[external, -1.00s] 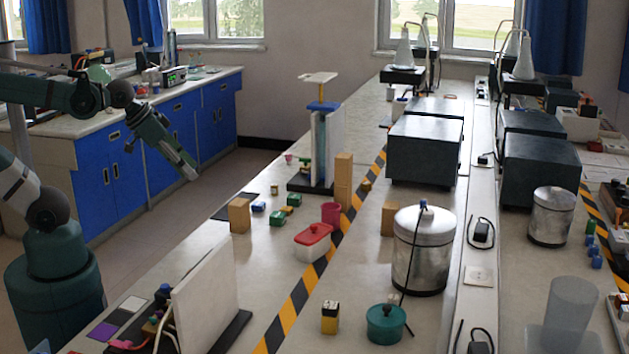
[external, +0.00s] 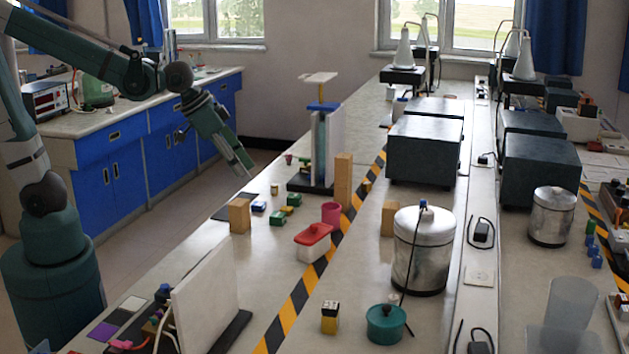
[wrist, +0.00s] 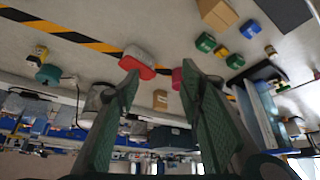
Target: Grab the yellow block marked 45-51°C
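No 45-51°C marking is legible. A yellow block with a light, dark-marked top (external: 330,318) stands on the near bench beside the striped tape; it appears upper left in the wrist view (wrist: 40,52). A small yellow block lies among the green and blue blocks in the wrist view (wrist: 221,53). Another small yellow piece (external: 366,186) stands by the tall wooden block. My gripper (external: 247,174) is over the bench's left edge, behind the wooden block, apart from all blocks. In the wrist view its two green fingers (wrist: 160,88) are spread, with nothing between them.
A red-lidded box (external: 314,242), a pink cup (external: 331,213), a wooden block (external: 239,215) and green blocks (external: 278,217) stand mid-bench. A white upright panel (external: 205,297) stands at the front. A metal canister (external: 421,260) and a teal pot (external: 386,323) are to the right.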

